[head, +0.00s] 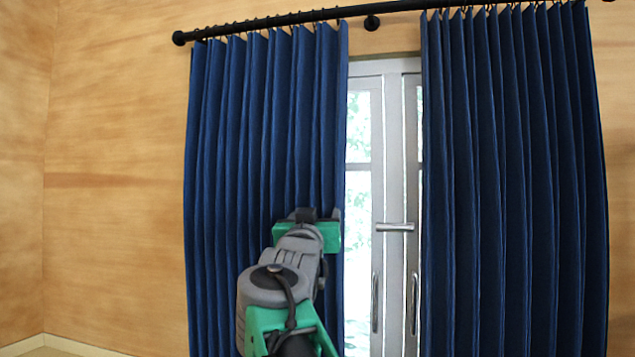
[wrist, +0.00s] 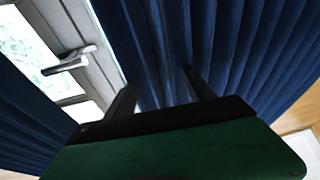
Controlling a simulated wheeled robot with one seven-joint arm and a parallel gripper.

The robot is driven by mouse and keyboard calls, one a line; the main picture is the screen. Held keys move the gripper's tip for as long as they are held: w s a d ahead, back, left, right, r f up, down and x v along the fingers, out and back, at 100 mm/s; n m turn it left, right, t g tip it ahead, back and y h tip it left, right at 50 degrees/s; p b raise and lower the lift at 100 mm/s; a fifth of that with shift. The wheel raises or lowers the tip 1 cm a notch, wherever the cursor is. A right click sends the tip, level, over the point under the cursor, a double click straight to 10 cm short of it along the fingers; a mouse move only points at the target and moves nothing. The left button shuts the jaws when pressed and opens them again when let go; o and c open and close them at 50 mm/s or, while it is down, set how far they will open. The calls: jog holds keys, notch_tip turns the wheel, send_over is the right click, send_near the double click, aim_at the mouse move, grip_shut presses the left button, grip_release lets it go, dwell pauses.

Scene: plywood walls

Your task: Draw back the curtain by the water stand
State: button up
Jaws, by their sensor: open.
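Two dark blue pleated curtains hang from a black rod. The left curtain (head: 250,150) covers the left part of a glazed door, and the right curtain (head: 510,180) covers its right part. My gripper (head: 321,214) is at the inner edge of the left curtain, at about door-handle height. In the wrist view my gripper (wrist: 160,88) is open, its two fingers apart and pointing at the folds of the left curtain (wrist: 240,50). Folds show between the fingers; whether they touch the cloth I cannot tell. No water stand is in view.
The grey-framed glass door (head: 383,130) shows in the gap between the curtains, with a lever handle (head: 395,227) and upright pulls. The black rod (head: 280,20) runs above. Bare plywood wall (head: 110,200) lies to the left.

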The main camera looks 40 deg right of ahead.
aim_at(334, 181)
jog(key=r, duration=0.2)
jog(key=s+d+r+m+h, duration=0.1)
jog(key=r, duration=0.1)
jog(key=d+r+h+p, duration=0.1)
jog(key=r, duration=0.1)
jog(key=shift+s+d, duration=0.15)
jog(key=shift+s, duration=0.05)
jog(key=shift+g, duration=0.3)
jog(key=p+x, duration=0.3)
jog(key=x, duration=0.3)
jog(key=shift+w+d, duration=0.1)
jog(key=shift+d, duration=0.2)
grip_shut()
